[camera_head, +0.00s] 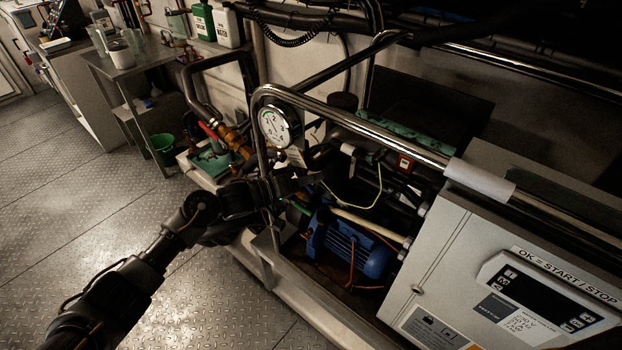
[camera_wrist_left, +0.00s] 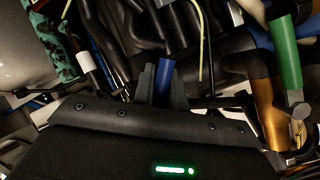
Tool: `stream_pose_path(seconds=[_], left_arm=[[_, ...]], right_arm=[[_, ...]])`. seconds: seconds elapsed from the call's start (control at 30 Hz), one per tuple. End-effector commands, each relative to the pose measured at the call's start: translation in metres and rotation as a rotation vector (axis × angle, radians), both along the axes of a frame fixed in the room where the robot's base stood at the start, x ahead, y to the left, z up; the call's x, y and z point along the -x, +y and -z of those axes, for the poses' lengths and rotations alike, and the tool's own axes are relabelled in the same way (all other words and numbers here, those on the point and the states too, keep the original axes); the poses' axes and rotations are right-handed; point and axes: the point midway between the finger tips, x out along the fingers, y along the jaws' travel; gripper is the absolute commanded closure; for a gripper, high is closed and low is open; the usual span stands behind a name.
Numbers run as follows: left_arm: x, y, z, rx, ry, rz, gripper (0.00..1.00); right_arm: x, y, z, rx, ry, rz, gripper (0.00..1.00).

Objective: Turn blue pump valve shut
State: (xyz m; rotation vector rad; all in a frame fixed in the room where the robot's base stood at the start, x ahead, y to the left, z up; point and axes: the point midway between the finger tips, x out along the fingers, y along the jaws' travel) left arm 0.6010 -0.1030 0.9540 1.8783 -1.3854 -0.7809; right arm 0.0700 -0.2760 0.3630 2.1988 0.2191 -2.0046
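A blue valve handle (camera_wrist_left: 165,70) shows in the left wrist view as a short blue piece between my fingertips. My left gripper (camera_head: 308,178) reaches from the left into the pipework, just below the round pressure gauge (camera_head: 274,125). In the left wrist view its two grey fingers (camera_wrist_left: 163,84) stand close on either side of the blue handle and appear shut on it. The gripper and pipes hide the handle and valve body in the head view. My right gripper is not in view.
A blue pump motor (camera_head: 347,248) sits low in the frame, right of my gripper. A steel rail (camera_head: 360,128) crosses above. A grey control box (camera_head: 450,260) stands at right. A green handle (camera_wrist_left: 285,55) is close by in the wrist view. The floor at left is clear.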

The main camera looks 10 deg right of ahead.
Motion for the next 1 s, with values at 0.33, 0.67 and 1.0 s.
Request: stream_pose_path(seconds=[0.33,0.67,1.0], left_arm=[[0.000,0.000,0.000,0.000,0.001,0.000,0.65],[0.007,0.028,0.000,0.000,0.000,-0.003,0.65],[0.023,0.089,-0.005,-0.001,0.000,-0.002,0.65]], right_arm=[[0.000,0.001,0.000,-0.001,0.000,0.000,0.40],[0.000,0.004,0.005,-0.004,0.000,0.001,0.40],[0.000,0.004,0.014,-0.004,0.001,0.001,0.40]])
